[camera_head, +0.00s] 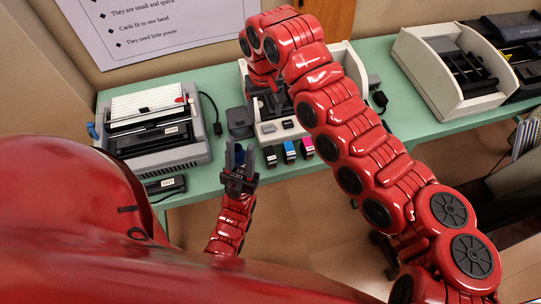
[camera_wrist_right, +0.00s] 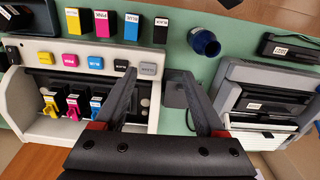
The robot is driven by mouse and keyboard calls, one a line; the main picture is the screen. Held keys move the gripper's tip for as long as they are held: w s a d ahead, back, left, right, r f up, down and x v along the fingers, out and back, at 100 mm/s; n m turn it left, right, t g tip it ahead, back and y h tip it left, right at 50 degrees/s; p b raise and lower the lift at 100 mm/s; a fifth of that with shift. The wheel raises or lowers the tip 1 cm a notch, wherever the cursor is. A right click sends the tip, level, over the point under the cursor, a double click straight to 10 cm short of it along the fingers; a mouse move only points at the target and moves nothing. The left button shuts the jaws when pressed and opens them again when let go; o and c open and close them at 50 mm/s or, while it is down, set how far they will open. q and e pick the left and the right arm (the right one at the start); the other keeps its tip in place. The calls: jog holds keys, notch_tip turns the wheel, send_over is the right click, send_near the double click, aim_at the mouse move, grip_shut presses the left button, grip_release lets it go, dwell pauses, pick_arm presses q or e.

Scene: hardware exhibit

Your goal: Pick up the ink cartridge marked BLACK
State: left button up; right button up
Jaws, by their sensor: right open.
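The black cartridge (camera_wrist_right: 160,30) stands at the end of a row of cartridges in the right wrist view, its label reading BLACK. In the head view the black cartridge (camera_head: 270,156) is at the table's front edge. Blue (camera_wrist_right: 131,27), pink (camera_wrist_right: 101,22) and yellow (camera_wrist_right: 72,20) cartridges stand beside it. My right gripper (camera_wrist_right: 158,76) is open and empty over the printer's front, apart from the black cartridge; in the head view the right gripper (camera_head: 268,103) is partly hidden by its arm. My left gripper (camera_head: 239,160) is open in front of the table.
The printer (camera_wrist_right: 20,105) holds yellow, pink and blue cartridges in its slots; a finger hides part of the bay. A blue jar (camera_wrist_right: 204,42) lies near the black cartridge. A binding machine (camera_head: 155,140) stands at left. A beige-sided machine (camera_head: 420,70) stands at right. Green table (camera_head: 205,180) shows between them.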

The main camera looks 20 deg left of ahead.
jog(key=p, duration=0.4)
send_near(268, 147)
notch_tip(268, 147, down, 5)
jog(key=f+p, duration=0.3)
jog(key=shift+s, duration=0.2)
jog(key=shift+f, duration=0.7)
jog(key=shift+w+f, duration=0.2)
jog(key=shift+f, duration=0.3)
grip_shut()
